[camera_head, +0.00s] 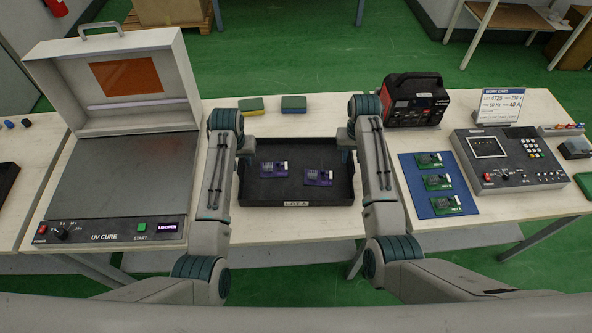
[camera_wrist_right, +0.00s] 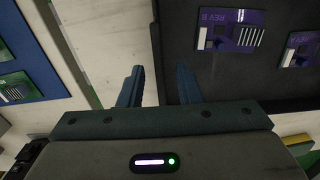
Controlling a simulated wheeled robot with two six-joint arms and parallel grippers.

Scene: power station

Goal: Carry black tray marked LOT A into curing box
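The black tray (camera_head: 295,192) marked LOT A sits on the middle of the table with two purple circuit boards in it. Its side wall also shows in the right wrist view (camera_wrist_right: 157,62). The curing box (camera_head: 120,175), labelled UV CURE, stands at the left with its lid raised; its display reads LID OPEN. My right gripper (camera_wrist_right: 158,86) is open at the tray's right side, its fingers apart on either side of the wall line; whether they touch it is unclear. My left gripper (camera_head: 245,152) is at the tray's left wall; its fingers are too small to judge.
A blue mat (camera_head: 438,185) with green boards lies right of the tray. A grey control console (camera_head: 508,158) and a red-black generator (camera_head: 413,98) stand further right. Two sponges (camera_head: 251,106) lie behind the tray.

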